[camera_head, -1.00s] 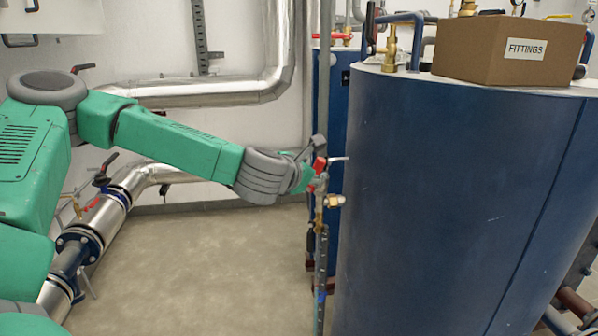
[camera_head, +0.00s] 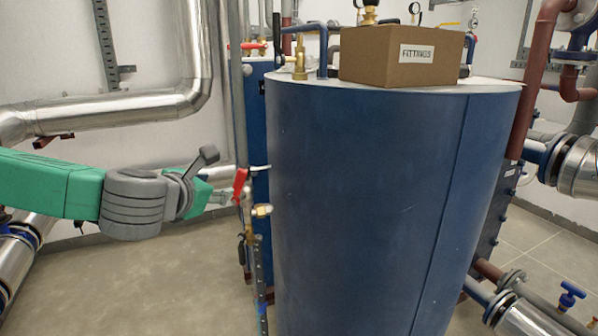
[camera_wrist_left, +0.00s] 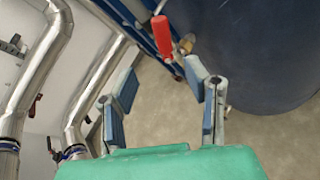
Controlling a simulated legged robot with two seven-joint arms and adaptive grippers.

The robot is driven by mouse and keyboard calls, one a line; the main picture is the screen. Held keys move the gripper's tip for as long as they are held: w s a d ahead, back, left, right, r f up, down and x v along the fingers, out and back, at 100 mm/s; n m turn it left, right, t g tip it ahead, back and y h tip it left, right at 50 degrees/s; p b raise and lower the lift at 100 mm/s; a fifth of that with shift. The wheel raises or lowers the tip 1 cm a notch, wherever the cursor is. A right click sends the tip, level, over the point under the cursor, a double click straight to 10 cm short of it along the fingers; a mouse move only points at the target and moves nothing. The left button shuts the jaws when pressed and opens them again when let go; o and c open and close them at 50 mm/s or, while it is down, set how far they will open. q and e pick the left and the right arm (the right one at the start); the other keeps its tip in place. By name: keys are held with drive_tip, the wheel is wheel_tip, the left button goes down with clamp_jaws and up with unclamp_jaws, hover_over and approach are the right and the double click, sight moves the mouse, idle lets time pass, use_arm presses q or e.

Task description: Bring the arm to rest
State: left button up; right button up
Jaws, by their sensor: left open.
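My left arm (camera_head: 60,185) is green with a grey wrist and reaches in from the left. My left gripper (camera_head: 217,175) is open and empty, just left of a red valve handle (camera_head: 240,184) on a thin vertical pipe. In the left wrist view, the open fingers (camera_wrist_left: 162,84) have bare floor between them. The red handle (camera_wrist_left: 162,37) is beyond the fingertips there, apart from them. My right gripper is not in view.
A large blue tank (camera_head: 365,200) stands close to the right of the gripper. A brown FITTINGS box (camera_head: 400,57) sits on top of it. Silver pipes (camera_head: 110,108) run along the wall behind the arm. Floor (camera_head: 150,285) is clear below the arm.

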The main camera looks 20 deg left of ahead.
use_arm(q)
drive_tip(key=s+d+f+m+g+h, duration=0.1)
drive_tip(key=s+d+f+m+g, duration=0.2)
drive_tip(key=f+m, duration=0.4)
drive_tip(key=s+d+f+m+g+h, duration=0.1)
drive_tip(key=s+d+f+m+h, duration=0.15)
drive_tip(key=d+f+m, duration=0.55)
drive_tip(key=s+d+f+m+g+h, duration=0.1)
drive_tip(key=s+d+f+m+g, duration=0.2)
drive_tip(key=f, duration=0.7)
drive_tip(key=s+a+f+m+g, duration=0.1)
drive_tip(key=s+f+m+g, duration=0.2)
drive_tip(key=s+f+m, duration=0.3)
drive_tip(key=s+a+f+m+g+y, duration=0.1)
drive_tip(key=s+f+m+g, duration=0.1)
drive_tip(key=s+f+m, duration=0.5)
drive_tip(key=s+m, duration=0.3)
drive_tip(key=s, duration=0.3)
drive_tip(key=shift+s+a+f+m+g+p, duration=0.25)
drive_tip(key=shift+a+f+m+g+p, duration=0.05)
drive_tip(key=shift+a+g, duration=0.1)
